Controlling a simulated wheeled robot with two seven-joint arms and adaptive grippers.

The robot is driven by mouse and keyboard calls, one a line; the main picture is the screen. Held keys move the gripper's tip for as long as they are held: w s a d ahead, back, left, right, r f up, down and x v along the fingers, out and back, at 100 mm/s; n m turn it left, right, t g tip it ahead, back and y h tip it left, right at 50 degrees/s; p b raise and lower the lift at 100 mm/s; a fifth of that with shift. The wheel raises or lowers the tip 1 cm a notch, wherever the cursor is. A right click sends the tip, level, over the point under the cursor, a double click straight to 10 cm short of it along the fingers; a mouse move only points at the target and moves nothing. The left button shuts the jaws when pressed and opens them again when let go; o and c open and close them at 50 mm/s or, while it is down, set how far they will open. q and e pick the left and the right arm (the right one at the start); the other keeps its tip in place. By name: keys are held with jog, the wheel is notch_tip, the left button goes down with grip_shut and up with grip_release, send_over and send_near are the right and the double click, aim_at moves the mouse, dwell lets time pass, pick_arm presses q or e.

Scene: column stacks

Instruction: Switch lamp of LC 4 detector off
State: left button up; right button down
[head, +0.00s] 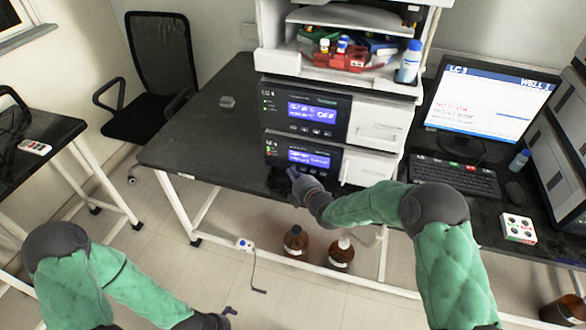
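The stack in the middle has an upper module (337,110) with a label that seems to read LC 4. Its lit blue screen (312,112) ends in what looks like OFF, and small lights show at its left. A lower module (372,169) beneath it has another blue screen (309,158); its text is too small to read. I cannot tell which module is the detector. My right gripper (292,180) is at the lower module's front, just below its screen, hiding part of it; contact and finger opening are unclear. My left gripper (229,312) is low over the floor, partly cut off.
Bottles sit in a red tray (340,61) above. A monitor (490,102), keyboard (454,176) and small white box (518,228) are at right. Brown bottles (296,241) stand below; a chair (162,64) is behind.

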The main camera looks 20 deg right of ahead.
jog(key=shift+w+d, duration=0.15)
jog(key=shift+w, duration=0.05)
jog(key=shift+s, duration=0.1)
dwell(0.5)
jog(key=shift+s+a, duration=0.45)
jog(key=shift+s, duration=0.1)
jog(key=shift+s, duration=0.1)
jog(key=s+a, duration=0.1)
jog(key=s, duration=0.1)
jog(key=s+a, duration=0.1)
jog(key=s, duration=0.1)
jog(key=shift+a, duration=0.4)
dwell(0.7)
